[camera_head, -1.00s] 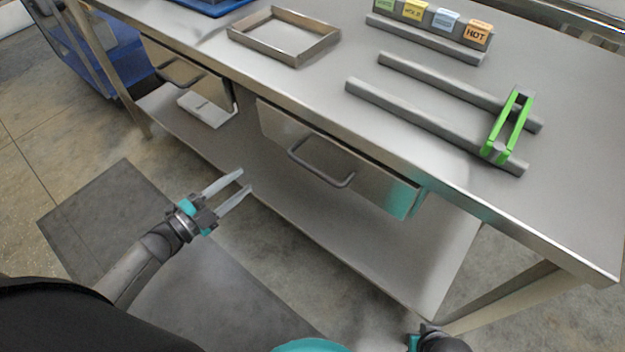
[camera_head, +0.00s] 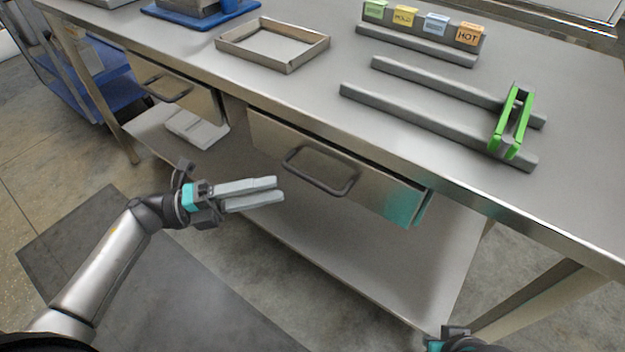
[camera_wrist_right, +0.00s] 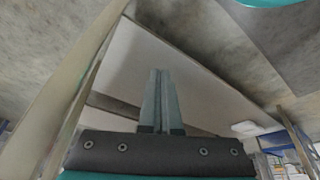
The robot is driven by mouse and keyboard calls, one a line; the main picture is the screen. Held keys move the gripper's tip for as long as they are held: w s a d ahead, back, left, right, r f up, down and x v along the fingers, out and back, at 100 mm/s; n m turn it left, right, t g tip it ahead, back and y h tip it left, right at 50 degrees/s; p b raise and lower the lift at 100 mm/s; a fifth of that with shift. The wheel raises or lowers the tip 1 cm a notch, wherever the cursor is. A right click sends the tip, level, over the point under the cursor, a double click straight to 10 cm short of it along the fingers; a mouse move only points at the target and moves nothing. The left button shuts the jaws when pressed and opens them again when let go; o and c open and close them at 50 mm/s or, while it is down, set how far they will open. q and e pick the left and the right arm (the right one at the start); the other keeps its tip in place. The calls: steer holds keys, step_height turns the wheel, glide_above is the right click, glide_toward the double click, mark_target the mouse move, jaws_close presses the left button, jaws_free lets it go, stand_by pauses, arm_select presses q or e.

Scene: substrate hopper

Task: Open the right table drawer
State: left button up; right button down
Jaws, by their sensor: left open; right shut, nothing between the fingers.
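The right table drawer (camera_head: 330,165) is a metal-fronted drawer under the table, with a dark bar handle (camera_head: 320,172). Its front stands slightly out from the table edge at its right end. My left gripper (camera_head: 280,189) is open and empty, to the left of the handle and a little lower, apart from it in the picture. My right gripper (camera_wrist_right: 161,72) is shut with nothing between its fingers in the right wrist view. In the head view only a bit of my right wrist shows at the bottom edge. The drawer's inside is hidden.
The left drawer (camera_head: 175,85) has a similar handle. A lower shelf (camera_head: 380,265) runs under the table. On the tabletop (camera_head: 320,85) are an empty metal frame (camera_head: 272,44), rails with a green clamp-like piece (camera_head: 512,122), and a label rack (camera_head: 415,45). Floor in front is open.

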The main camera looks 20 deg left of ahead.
mark_target(312, 179)
arm_select(q)
steer(key=b+x, duration=0.1)
steer(key=x, duration=0.7)
steer(key=shift+w+d, duration=0.15)
steer(key=shift+d, duration=0.05)
arm_select(e)
step_height(312, 179, up, 3)
steer(key=shift+f, duration=0.1)
arm_select(q)
jaws_close()
stand_by(0.8)
